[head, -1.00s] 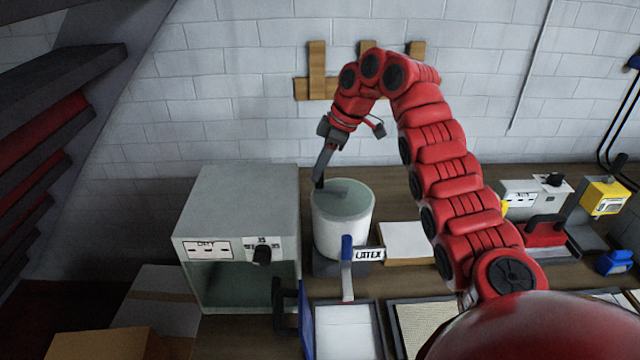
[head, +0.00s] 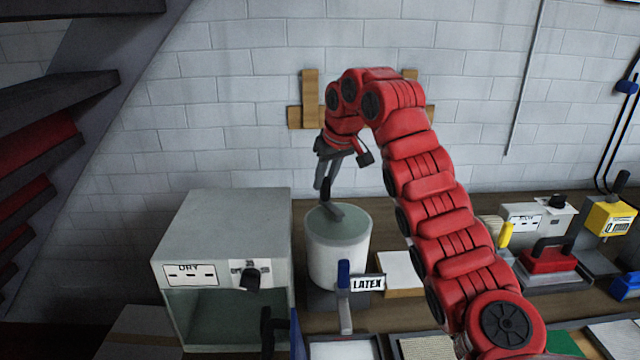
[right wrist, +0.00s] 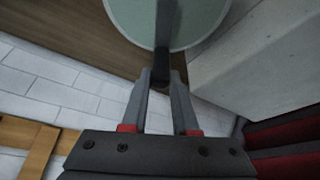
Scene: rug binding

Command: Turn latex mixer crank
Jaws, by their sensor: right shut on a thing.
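The latex mixer (head: 338,257) is a pale drum with a greenish top, standing on the bench beside a LATEX label (head: 368,283). A dark crank arm (head: 334,213) lies across its top, with an upright black handle at its outer end. My right gripper (head: 325,188) reaches down from behind and is shut on that handle, near the drum's back left rim. In the right wrist view the fingers (right wrist: 161,84) close on the black handle (right wrist: 161,68), and the crank arm (right wrist: 166,25) runs over the green top. My left gripper is out of view.
A grey box marked DRY (head: 235,230) stands close to the mixer's left. A blue-handled lever (head: 344,283) is at the drum's front. A brick wall rises behind.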

